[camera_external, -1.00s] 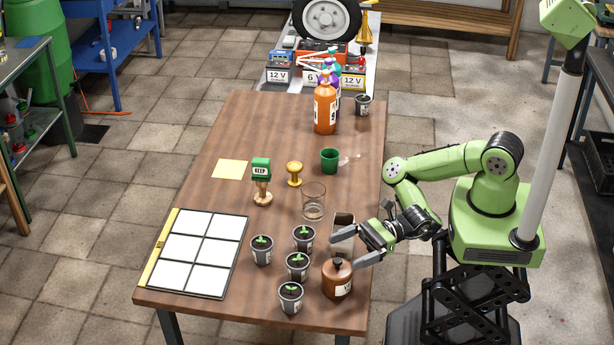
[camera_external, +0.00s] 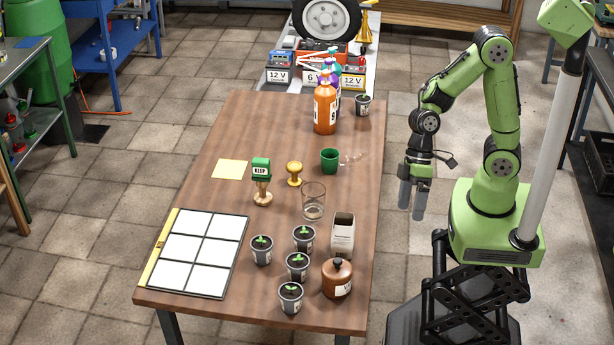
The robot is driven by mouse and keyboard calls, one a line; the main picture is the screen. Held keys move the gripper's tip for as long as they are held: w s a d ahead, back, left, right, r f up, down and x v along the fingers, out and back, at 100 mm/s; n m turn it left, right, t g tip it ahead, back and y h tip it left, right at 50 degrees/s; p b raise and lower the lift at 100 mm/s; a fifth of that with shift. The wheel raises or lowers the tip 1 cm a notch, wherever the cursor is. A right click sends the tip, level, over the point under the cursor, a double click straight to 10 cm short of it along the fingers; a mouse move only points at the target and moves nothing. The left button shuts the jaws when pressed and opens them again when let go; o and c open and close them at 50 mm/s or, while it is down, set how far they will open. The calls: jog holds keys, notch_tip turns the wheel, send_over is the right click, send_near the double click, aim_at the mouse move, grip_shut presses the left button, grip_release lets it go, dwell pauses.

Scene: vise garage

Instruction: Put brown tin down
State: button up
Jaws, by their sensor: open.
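The brown tin (camera_external: 337,280), a squat round container with a dark knob on its lid and a pale label, stands upright on the wooden table (camera_external: 215,140) near its front right corner. My gripper (camera_external: 412,214) is raised off the table's right side, pointing down, well apart from the tin. Its two fingers are empty, with only a narrow gap showing between them.
A small open box (camera_external: 343,235) stands behind the tin. Several potted seedlings (camera_external: 297,263) are to its left. A clear glass (camera_external: 313,203), a green cup (camera_external: 330,160), stamps (camera_external: 262,180) and an orange bottle (camera_external: 325,108) stand farther back. A white-panelled board (camera_external: 200,250) lies left.

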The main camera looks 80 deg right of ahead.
jog(key=s+d+r+m+t+h, duration=0.1)
jog(key=s+d+r+t+h, duration=0.1)
jog(key=s+d+r, duration=0.2)
jog(key=s+d+r+m+t+h, duration=0.2)
jog(key=d+r, duration=0.6)
jog(key=d, duration=0.4)
jog(key=shift+s+r+m+t+h, duration=0.35)
jog(key=shift+s+t+h, duration=0.15)
jog(key=shift+s+h, duration=0.45)
jog(key=shift+s, duration=0.1)
